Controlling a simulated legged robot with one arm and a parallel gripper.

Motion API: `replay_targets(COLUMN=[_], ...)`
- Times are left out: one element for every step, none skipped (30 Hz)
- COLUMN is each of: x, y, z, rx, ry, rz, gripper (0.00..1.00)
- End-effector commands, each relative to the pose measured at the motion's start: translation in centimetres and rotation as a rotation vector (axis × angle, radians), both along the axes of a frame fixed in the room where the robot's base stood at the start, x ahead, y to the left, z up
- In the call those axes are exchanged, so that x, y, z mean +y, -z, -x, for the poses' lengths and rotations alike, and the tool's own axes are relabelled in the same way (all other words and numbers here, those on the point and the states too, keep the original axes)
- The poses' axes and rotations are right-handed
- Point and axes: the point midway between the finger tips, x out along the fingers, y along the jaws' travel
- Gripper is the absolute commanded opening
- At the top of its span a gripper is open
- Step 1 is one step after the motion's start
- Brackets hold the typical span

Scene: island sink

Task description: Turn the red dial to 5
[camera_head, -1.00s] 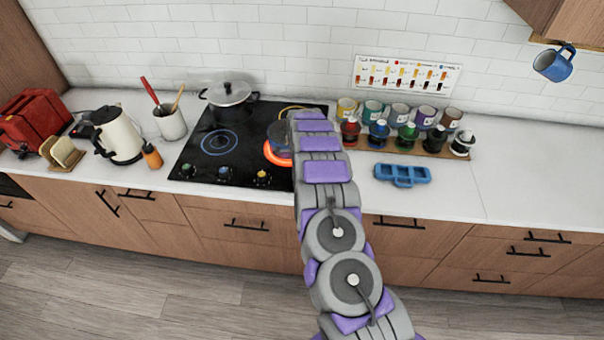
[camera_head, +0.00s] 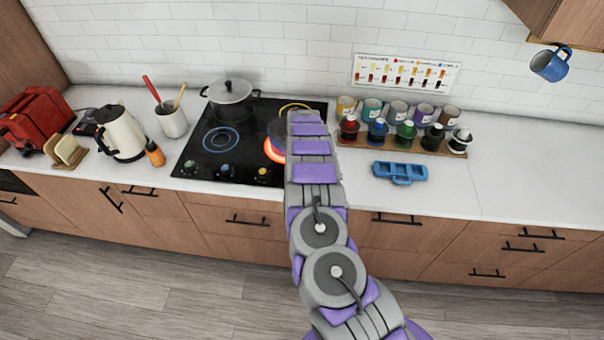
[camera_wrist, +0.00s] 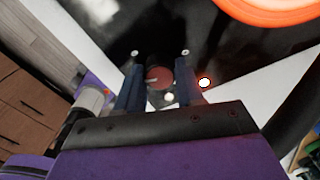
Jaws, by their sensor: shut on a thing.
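The red dial (camera_wrist: 158,78) shows dark red in the wrist view, between the two fingers of my gripper (camera_wrist: 159,70). The fingers stand on either side of it and my gripper is shut on it. The number the dial points to cannot be read. In the head view the red dial and my gripper are hidden behind my arm. The black cooktop (camera_head: 203,168) shows to the left of my arm, with blue, green and yellow dials along its front edge, the yellow dial (camera_head: 263,173) nearest my arm.
A burner (camera_head: 273,150) glows orange-red beside my arm; it also shows large in the wrist view (camera_wrist: 262,8). A pot (camera_head: 231,100) stands at the back of the cooktop. A blue mold (camera_head: 400,172) and a rack of bottles lie to the right. The counter's far right is clear.

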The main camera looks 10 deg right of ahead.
Motion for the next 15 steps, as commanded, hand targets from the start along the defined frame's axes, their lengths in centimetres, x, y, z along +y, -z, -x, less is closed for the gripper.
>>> replay_targets(x=[0.15,0.15,0.15,0.15,0.15,0.15,0.14,0.15,0.14,0.13,0.12,0.11,0.09,0.09,0.08], y=[-0.16,-0.16,-0.16,-0.16,-0.16,-0.16,-0.15,-0.16,-0.16,-0.15,-0.14,-0.14,-0.15,-0.16,-0.17], z=[-0.28,-0.28,-0.28,-0.28,-0.3,-0.3,-0.29,-0.3,-0.29,-0.25,-0.22,-0.17,-0.13,-0.1,-0.05], rx=[-0.009,-0.009,-0.009,-0.009,-0.009,-0.009,-0.009,-0.009,-0.009,-0.009,-0.008,-0.007,-0.007,-0.007,-0.006], ry=[-0.001,-0.001,-0.001,-0.001,-0.001,-0.002,-0.002,-0.002,-0.002,-0.002,-0.002,-0.002,-0.002,-0.002,-0.002], rz=[-0.002,-0.002,-0.002,-0.002,-0.002,-0.002,-0.002,-0.002,-0.002,-0.002,-0.002,-0.001,-0.001,-0.001,-0.001], gripper=[0.06,0.06,0.06,0.06,0.06,0.06,0.06,0.4,0.43,0.46,0.49,0.53,0.56,0.59,0.62])
